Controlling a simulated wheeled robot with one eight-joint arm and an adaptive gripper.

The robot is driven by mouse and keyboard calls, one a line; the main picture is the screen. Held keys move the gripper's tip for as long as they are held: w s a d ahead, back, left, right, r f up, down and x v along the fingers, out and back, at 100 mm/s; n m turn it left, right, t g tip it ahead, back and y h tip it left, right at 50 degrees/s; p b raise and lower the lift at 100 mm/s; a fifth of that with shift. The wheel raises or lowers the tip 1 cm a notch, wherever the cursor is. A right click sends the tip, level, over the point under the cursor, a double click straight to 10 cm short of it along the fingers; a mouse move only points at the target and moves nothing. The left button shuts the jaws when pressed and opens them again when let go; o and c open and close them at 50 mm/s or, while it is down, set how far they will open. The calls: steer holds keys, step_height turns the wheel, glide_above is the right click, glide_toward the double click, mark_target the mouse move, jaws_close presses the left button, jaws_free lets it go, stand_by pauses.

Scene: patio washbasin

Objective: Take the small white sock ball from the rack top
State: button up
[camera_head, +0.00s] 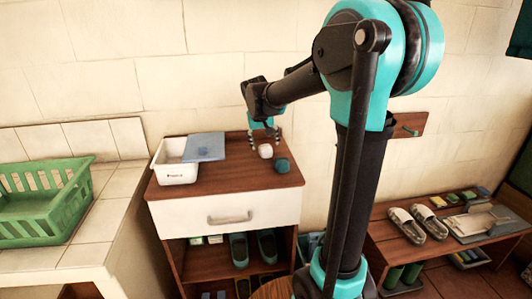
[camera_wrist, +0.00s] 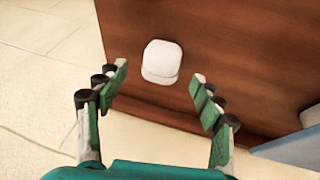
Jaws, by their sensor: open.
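The small white sock ball (camera_head: 265,151) lies on the wooden rack top (camera_head: 238,176), just left of a dark teal ball (camera_head: 282,165). In the wrist view the sock ball (camera_wrist: 161,61) shows as a white rounded lump on the brown wood, ahead of and between the fingertips. My gripper (camera_head: 264,139) is above the back of the rack top, by the sock ball. In the wrist view my gripper (camera_wrist: 159,80) is open, with a finger on each side and clear gaps to the ball.
A white bin (camera_head: 175,172) and a blue flat item (camera_head: 205,147) sit left on the rack top. The blue-grey edge (camera_wrist: 295,150) shows lower right in the wrist view. A green crate (camera_head: 45,203) stands on the tiled counter. Shoes (camera_head: 407,225) rest on a low bench at right.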

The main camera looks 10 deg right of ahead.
mark_target(265, 147)
steer(key=x, duration=0.4)
steer(key=shift+w+a+f, duration=0.1)
steer(key=shift+c, duration=0.3)
steer(key=c, duration=1.1)
